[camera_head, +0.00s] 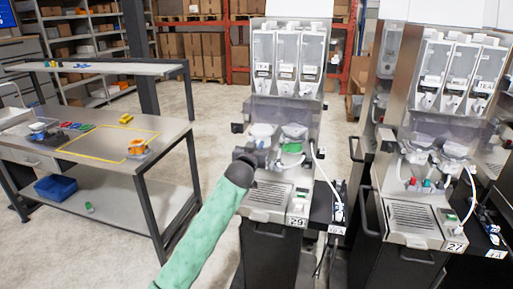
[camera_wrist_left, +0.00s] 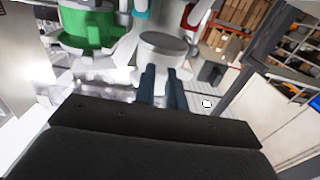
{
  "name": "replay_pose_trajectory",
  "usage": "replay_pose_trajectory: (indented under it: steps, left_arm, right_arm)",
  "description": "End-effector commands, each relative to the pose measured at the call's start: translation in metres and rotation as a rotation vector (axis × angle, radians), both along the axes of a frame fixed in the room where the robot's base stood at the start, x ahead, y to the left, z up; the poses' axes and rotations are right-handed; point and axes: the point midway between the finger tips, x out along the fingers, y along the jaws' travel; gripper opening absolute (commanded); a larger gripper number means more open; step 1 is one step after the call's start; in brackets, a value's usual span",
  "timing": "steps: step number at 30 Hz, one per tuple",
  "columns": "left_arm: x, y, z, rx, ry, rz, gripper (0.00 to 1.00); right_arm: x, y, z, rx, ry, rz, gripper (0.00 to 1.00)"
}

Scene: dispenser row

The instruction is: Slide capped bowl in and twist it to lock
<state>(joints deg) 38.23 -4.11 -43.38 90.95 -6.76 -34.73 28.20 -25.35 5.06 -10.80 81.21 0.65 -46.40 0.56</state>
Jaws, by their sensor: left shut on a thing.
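The dispenser marked 29 (camera_head: 288,75) stands in the middle of the head view with clear hoppers on top. A white bowl (camera_head: 262,132) sits at its left side, just above my left gripper (camera_head: 249,155). My left wrist hides part of that area. In the left wrist view, the two dark blue fingers of my left gripper (camera_wrist_left: 162,88) are close together, at a white part with a round grey top (camera_wrist_left: 163,43), which I take to be the capped bowl. They are shut on it. Whether it is seated or locked cannot be told. My right gripper is not in view.
A second bowl with a green part (camera_head: 292,148) is right of my gripper; the green part also shows in the wrist view (camera_wrist_left: 88,28). A drip grille (camera_head: 268,194) lies below. A workbench (camera_head: 95,140) stands left, dispenser 27 (camera_head: 440,120) right. Floor between bench and dispenser is clear.

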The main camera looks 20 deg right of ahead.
Motion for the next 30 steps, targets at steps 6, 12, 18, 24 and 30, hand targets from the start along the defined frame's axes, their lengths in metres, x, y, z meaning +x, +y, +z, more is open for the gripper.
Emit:
replay_pose_trajectory:
  steps: [6, 12, 18, 24, 30]
  left_arm:
    - [0.0, 0.0, 0.0, 0.0, 0.0, 0.0, 0.0]
    - [0.005, -0.003, 0.0, 0.0, 0.0, 0.0, 0.0]
    - [0.01, -0.007, -0.001, 0.0, 0.0, 0.0, 0.0]
    - [0.015, -0.01, 0.0, -0.001, -0.001, 0.0, 0.0]
    - [0.021, -0.014, 0.0, -0.001, -0.001, -0.001, 0.0]
  right_arm:
    - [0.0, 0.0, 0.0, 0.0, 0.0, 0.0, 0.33]
    - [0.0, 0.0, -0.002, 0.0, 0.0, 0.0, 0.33]
    - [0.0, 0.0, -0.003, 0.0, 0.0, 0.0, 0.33]
    - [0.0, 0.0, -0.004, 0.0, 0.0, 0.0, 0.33]
    - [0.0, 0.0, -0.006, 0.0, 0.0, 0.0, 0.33]
